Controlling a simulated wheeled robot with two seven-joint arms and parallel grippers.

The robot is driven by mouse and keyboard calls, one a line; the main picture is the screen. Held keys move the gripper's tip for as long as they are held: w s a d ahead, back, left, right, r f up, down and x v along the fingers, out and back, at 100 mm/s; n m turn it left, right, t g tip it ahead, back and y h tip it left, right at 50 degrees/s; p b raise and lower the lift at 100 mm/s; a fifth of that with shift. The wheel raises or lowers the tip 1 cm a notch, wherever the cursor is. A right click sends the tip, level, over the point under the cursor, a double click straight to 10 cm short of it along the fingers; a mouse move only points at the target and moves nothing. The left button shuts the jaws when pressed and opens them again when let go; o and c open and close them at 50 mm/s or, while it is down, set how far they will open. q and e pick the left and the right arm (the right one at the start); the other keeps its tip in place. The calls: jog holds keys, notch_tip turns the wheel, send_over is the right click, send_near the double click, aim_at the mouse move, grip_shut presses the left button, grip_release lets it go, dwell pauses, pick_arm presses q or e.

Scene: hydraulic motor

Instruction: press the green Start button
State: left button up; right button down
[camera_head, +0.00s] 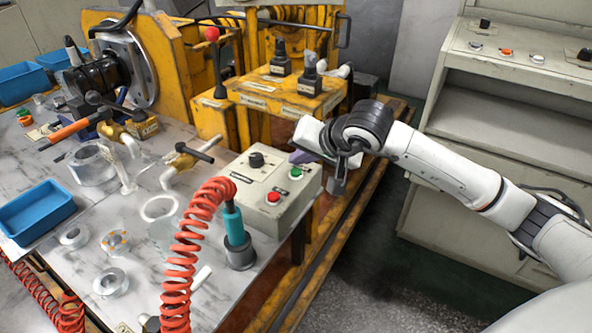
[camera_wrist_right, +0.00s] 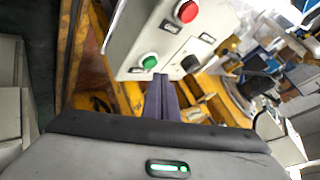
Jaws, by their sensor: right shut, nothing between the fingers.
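The green Start button (camera_head: 295,172) is on the top of a beige control box (camera_head: 262,202) at the table's right edge. It also shows in the right wrist view (camera_wrist_right: 149,62). A red button (camera_head: 273,197) sits nearer on the same box, and a black knob (camera_head: 256,160) sits to the left. My right gripper (camera_head: 299,157) reaches in from the right, just behind the box's far edge. Its fingers (camera_wrist_right: 160,84) are shut and empty, with tips close to the green button. I cannot tell whether they touch the box. My left gripper is not in view.
A coiled red hose (camera_head: 178,262) and a teal tool (camera_head: 234,222) stand in front of the box. A yellow machine (camera_head: 262,98) with levers is behind it. A blue tray (camera_head: 37,211) and metal rings lie on the left. A beige console (camera_head: 505,75) stands at right.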

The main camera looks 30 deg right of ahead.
jog(key=shift+f, duration=0.1)
dwell(0.8)
jog(key=shift+f+b, duration=0.35)
jog(key=shift+b, duration=0.25)
jog(key=shift+f+b, duration=0.4)
jog(key=shift+b, duration=0.05)
dwell(0.5)
jog(key=shift+r, duration=0.1)
jog(key=shift+r+p, duration=0.4)
jog(key=shift+r, duration=0.3)
jog(key=shift+r, duration=0.1)
notch_tip(320, 180, up, 5)
jog(key=p, duration=0.3)
dwell(0.9)
